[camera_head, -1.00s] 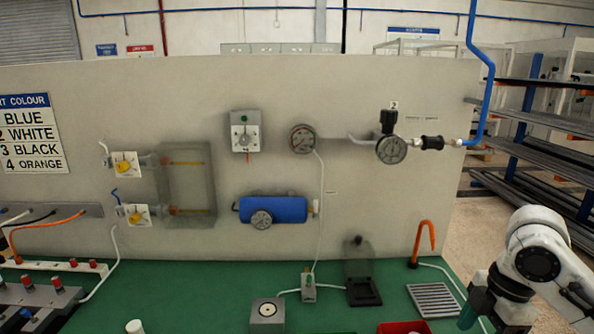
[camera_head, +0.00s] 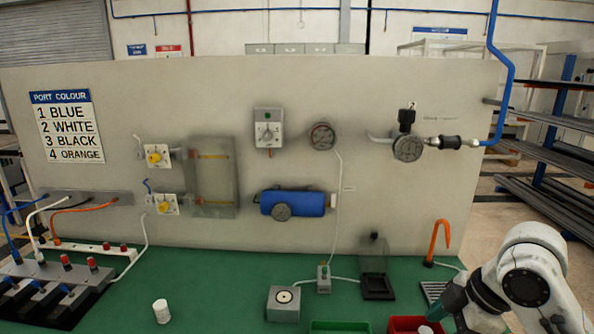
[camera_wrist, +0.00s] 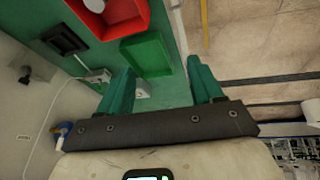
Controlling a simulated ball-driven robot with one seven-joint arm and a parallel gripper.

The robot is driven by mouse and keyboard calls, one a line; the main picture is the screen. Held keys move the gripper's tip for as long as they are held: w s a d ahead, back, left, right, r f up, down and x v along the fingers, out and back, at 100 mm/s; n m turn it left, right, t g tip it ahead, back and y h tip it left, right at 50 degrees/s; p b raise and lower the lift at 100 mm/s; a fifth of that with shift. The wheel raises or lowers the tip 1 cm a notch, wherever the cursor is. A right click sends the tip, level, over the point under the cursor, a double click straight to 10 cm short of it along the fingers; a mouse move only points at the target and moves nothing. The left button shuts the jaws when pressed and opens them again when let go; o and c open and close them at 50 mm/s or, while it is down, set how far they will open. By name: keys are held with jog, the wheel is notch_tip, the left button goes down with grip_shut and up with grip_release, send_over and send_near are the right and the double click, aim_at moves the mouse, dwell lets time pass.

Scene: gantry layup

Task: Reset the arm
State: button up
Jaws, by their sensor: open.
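My arm is at the right of the head view, over the right end of the green bench. My gripper shows in the wrist view (camera_wrist: 163,92). Its two green fingers are spread apart with nothing between them. Past the fingers lie a green tray (camera_wrist: 148,54) and a red tray (camera_wrist: 137,22) with a white round thing in it. In the head view the green tray (camera_head: 340,327) and the red tray (camera_head: 400,322) stand at the bench's front edge, partly cut off.
A grey panel (camera_head: 370,190) stands behind the bench, with gauges, a blue cylinder (camera_head: 293,203) and yellow valves. An orange hook (camera_head: 438,240) rises near my arm. A grey block (camera_head: 283,303) and a white cup (camera_head: 161,311) stand on the bench. Bare green bench (camera_head: 215,290) lies between them.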

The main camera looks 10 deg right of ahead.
jog(key=w+a+f+m+t+y, duration=0.15)
jog(key=a+f+m, duration=0.25)
jog(key=a, duration=0.6)
jog(key=s+a+f+m, duration=0.35)
jog(key=s+f, duration=0.25)
jog(key=f, duration=0.2)
jog(key=s+d+f+m+g+h, duration=0.1)
jog(key=s+f, duration=0.4)
jog(key=s, duration=0.5)
jog(key=s+d+f+m+g+h, duration=0.2)
jog(key=s+d+f+m+h, duration=0.2)
jog(key=s, duration=0.7)
notch_tip(320, 180, down, 2)
jog(key=shift+d+f+m, duration=0.25)
jog(key=shift+d+m, duration=0.4)
jog(key=shift+d, duration=0.45)
